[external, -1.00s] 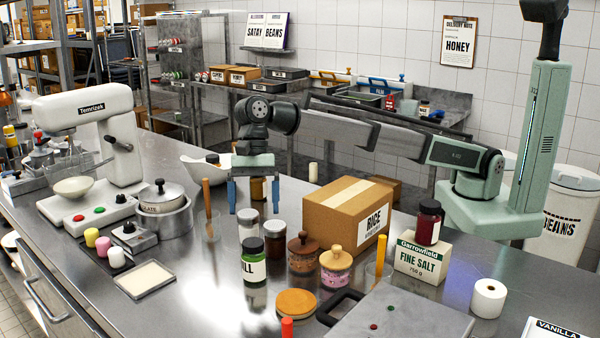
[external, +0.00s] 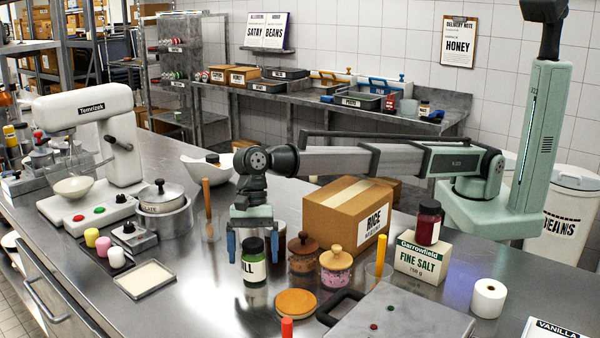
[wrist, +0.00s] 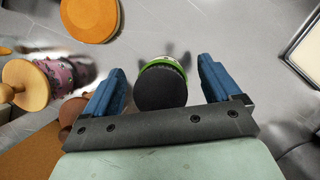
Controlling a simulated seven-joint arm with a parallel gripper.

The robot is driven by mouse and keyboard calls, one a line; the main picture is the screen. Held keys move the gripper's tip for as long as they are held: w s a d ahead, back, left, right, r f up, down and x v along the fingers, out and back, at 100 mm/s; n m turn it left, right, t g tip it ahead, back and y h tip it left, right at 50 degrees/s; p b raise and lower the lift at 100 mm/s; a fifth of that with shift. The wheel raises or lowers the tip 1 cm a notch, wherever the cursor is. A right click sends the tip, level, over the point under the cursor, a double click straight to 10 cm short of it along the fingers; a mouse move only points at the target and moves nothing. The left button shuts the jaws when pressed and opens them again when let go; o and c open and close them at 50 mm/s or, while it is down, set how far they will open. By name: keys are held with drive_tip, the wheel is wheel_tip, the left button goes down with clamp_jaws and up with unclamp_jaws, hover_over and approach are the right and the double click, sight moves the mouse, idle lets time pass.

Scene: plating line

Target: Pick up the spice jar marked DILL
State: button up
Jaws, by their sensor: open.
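The spice jar with a black lid and green contents (external: 254,262) stands upright on the steel counter; its label shows "ILL" in the external view. In the wrist view its black lid (wrist: 161,88) lies between the two blue fingers. My gripper (external: 253,250) is open, its fingers lowered on either side of the jar, pointing down. In the wrist view a gap shows between the lid and each finger of the gripper (wrist: 160,90). The gripper bar hides the near side of the jar in the wrist view.
A brown lidded jar (external: 302,254) and a pink jar with a wooden knob (external: 336,270) stand just right of the jar. A round orange lid (external: 296,303) lies in front. The RICE box (external: 345,212) stands behind right.

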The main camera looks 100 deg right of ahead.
drive_tip(key=shift+c, duration=0.4)
drive_tip(key=c, duration=1.2)
drive_tip(key=shift+c, duration=0.2)
